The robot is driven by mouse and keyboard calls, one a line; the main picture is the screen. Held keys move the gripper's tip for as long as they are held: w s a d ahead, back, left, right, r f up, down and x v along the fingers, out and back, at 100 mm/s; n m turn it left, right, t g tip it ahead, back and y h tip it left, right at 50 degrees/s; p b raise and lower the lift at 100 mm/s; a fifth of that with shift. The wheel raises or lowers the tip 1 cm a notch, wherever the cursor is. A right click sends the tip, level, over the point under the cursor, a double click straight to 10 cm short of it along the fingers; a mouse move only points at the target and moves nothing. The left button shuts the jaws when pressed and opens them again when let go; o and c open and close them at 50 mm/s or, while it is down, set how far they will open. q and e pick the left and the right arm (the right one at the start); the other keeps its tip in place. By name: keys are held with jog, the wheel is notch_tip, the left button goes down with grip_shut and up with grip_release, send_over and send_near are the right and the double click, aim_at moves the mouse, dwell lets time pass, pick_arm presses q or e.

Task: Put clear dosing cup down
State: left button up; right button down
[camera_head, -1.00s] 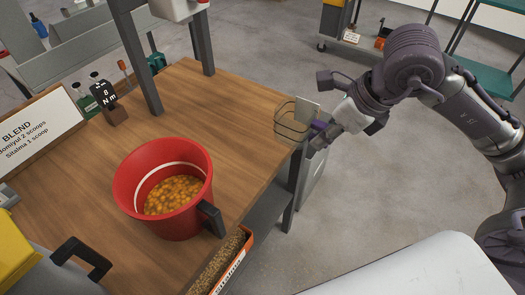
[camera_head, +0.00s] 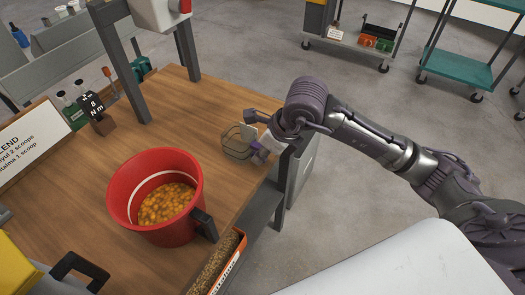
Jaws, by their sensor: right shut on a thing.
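The clear dosing cup (camera_head: 238,145) is a see-through vessel with dark outlined edges, at the right side of the wooden table (camera_head: 205,105). My right gripper (camera_head: 257,149) is shut on the cup's right side. The cup is over the tabletop near its right edge; I cannot tell whether its base touches the wood. The gripper's fingers are partly hidden by the wrist and a pale plate on the gripper. My left gripper is not in view.
A red bucket (camera_head: 158,237) with orange-yellow contents stands left of the cup. An orange-edged bin of grain (camera_head: 217,264) is at the table's front edge. A BLEND sign (camera_head: 28,140), small bottles and a dark block (camera_head: 101,122) stand at left. The wood behind the cup is clear.

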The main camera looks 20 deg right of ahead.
jog(key=c, duration=1.1)
grip_release()
jog(key=v, duration=1.2)
